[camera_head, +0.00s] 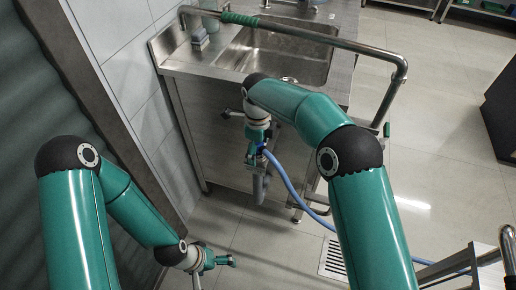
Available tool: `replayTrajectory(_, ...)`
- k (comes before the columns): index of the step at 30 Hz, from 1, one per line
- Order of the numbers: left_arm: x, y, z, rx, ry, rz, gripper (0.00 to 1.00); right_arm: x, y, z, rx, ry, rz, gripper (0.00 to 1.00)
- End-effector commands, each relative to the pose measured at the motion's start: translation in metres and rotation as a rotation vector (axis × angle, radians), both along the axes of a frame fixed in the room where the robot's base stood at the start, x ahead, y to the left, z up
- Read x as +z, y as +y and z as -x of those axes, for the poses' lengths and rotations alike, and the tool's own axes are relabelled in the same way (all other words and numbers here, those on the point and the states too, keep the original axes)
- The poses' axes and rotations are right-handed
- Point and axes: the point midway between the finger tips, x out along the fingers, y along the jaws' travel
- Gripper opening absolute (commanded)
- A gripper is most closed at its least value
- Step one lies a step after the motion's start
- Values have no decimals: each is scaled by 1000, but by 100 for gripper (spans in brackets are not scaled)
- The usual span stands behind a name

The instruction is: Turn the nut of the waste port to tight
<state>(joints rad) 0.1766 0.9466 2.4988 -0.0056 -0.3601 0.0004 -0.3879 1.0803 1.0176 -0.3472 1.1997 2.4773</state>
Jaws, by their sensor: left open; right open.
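I cannot pick out the nut of the waste port clearly. A grey pipe-like part (260,187) hangs in front of the sink cabinet, just below my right gripper, and may belong to the waste port. My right gripper (255,153) is open and reaches down in front of the cabinet. A blue hose (288,184) starts close beside it. Whether its fingers touch anything is too small to tell. My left gripper (222,262) is open, low over the floor at bottom centre-left, apart from the cabinet, with nothing seen in it.
The steel sink (280,60) is at top centre, with a bent rail (350,45) around its front. A small dark fitting (229,113) sticks out from the cabinet. A floor grate (331,258) lies at lower right. A tiled wall (140,85) bounds the left.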

Motion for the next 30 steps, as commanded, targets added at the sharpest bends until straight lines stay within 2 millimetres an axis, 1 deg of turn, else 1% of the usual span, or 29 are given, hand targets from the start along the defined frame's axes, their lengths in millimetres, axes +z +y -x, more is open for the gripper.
replayTrajectory(6,0,0,0,0,0,0,100,1,0,0,2,1,1,86)
replayTrajectory(8,1,0,0,0,0,0,100,4,0,0,2,0,1,86)
replayTrajectory(11,1,0,0,0,0,0,100,14,0,0,2,-1,0,86)
replayTrajectory(14,1,0,0,0,0,0,100,30,0,-1,1,-3,-1,86)
replayTrajectory(21,0,0,0,0,0,0,100,79,1,-1,1,-3,-1,86)
replayTrajectory(24,0,0,0,0,0,0,100,96,0,-1,0,-2,0,86)
replayTrajectory(27,0,0,0,0,0,0,100,108,1,-1,0,-1,-1,86)
replayTrajectory(30,0,0,0,0,0,0,100,115,0,-1,1,0,0,86)
